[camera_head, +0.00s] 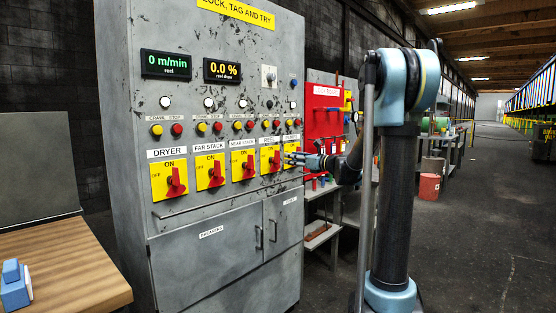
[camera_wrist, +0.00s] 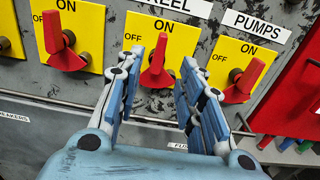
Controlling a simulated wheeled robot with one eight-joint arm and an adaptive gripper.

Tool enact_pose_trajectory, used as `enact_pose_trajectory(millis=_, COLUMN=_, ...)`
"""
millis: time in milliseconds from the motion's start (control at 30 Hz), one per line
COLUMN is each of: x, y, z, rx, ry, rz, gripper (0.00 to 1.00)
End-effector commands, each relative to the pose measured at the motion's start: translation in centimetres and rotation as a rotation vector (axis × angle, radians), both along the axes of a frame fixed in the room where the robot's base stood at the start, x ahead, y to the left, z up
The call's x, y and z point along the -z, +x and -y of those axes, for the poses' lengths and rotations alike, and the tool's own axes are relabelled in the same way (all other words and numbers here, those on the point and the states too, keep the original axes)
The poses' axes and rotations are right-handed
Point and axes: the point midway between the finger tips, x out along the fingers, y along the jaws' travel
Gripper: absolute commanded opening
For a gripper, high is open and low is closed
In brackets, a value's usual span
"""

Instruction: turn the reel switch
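The reel switch (camera_head: 271,159) is a yellow plate with a red handle, fourth in the row on the grey cabinet. In the wrist view its red handle (camera_wrist: 156,76) stands roughly upright on the plate, below the cut-off REEL label (camera_wrist: 187,6). ON is printed above it and OFF to its left. My gripper (camera_wrist: 161,58) is open, with one finger on each side of the handle. I cannot tell whether either finger touches it. In the head view my gripper (camera_head: 298,159) is at the panel's right end and partly hides the pumps switch (camera_head: 290,155).
The near stack switch (camera_wrist: 65,45) is left of the reel switch and the pumps switch (camera_wrist: 243,78) is right. Buttons (camera_head: 238,125) sit above the switches. A red board (camera_head: 323,115) stands right of the cabinet. A wooden table (camera_head: 65,265) is at front left.

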Motion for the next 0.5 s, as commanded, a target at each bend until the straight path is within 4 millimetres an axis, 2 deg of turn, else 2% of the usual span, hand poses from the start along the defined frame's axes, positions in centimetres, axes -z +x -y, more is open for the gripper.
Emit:
enact_pose_trajectory(millis=200, x=0.0, y=2.4, z=-3.2, rx=-0.003, ry=0.0, rz=0.0, gripper=0.35)
enact_pose_trajectory(millis=500, x=0.0, y=5.2, z=-6.7, rx=-0.001, ry=-0.001, rz=0.001, gripper=0.35)
